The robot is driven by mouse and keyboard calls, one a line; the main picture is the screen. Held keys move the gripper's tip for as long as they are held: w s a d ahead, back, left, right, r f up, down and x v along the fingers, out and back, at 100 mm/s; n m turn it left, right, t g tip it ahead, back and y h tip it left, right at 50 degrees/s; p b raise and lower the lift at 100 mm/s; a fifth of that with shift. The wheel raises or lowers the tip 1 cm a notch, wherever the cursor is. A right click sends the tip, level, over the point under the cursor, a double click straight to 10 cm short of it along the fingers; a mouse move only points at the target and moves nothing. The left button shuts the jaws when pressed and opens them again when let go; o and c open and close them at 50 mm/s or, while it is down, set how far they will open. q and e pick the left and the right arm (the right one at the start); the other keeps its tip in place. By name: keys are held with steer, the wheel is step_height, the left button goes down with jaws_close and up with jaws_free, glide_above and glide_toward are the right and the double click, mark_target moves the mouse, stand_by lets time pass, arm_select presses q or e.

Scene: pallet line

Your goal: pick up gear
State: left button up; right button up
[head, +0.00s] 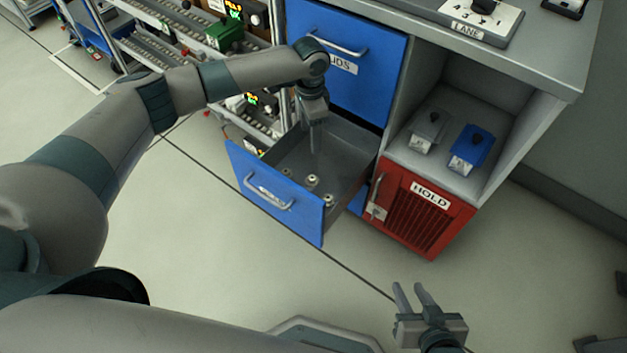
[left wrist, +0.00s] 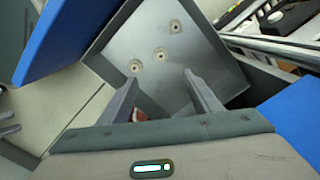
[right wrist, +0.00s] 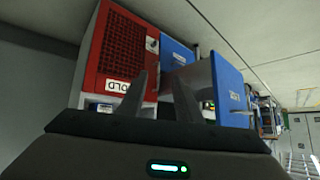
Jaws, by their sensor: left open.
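Three small round pale pieces with dark centres (head: 312,181) lie apart on the floor of the open blue-fronted drawer (head: 276,200). They also show in the left wrist view (left wrist: 160,54). I cannot tell whether any of them is a gear; no toothed rim is clear. My left gripper (head: 313,145) points down into the back part of the drawer, open and empty, with the pieces beyond its fingertips in the left wrist view. A small red patch shows between its fingers there. My right gripper (head: 413,289) is open and empty above the floor, away from the drawer.
A closed blue drawer (head: 369,70) is above the open one. A red HOLD cabinet (head: 418,216) stands to the right, below a shelf with a grey box (head: 428,132) and a blue box (head: 470,151). A roller rack with a green box (head: 224,36) is at the left.

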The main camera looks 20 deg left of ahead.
arm_select(q)
steer(key=f+b, duration=0.1)
steer(key=f, duration=0.1)
steer(key=f+b, duration=0.1)
steer(key=shift+w+f+b, duration=0.15)
steer(key=shift+w+b, duration=0.15)
steer(key=shift+b, duration=0.05)
arm_select(e)
steer(key=w+a+r+t+y, duration=0.1)
steer(key=w+a+r+t, duration=0.1)
steer(key=r, duration=0.3)
steer(key=shift+w+a+t+y, duration=0.15)
steer(key=shift+a+t+y, duration=0.15)
steer(key=shift+a+t, duration=0.25)
steer(key=shift+f, duration=0.1)
arm_select(q)
steer(key=b, duration=0.3)
glide_above(312, 177)
step_height(312, 177, down, 12)
steer(key=shift+r, duration=0.2)
steer(key=shift+f, duration=0.35)
arm_select(e)
step_height(312, 177, up, 10)
steer(key=a+t+y, duration=0.2)
steer(key=t, duration=0.4)
steer(key=shift+w+a, duration=0.2)
steer(key=shift+w, duration=0.25)
arm_select(q)
steer(key=shift+f, duration=0.1)
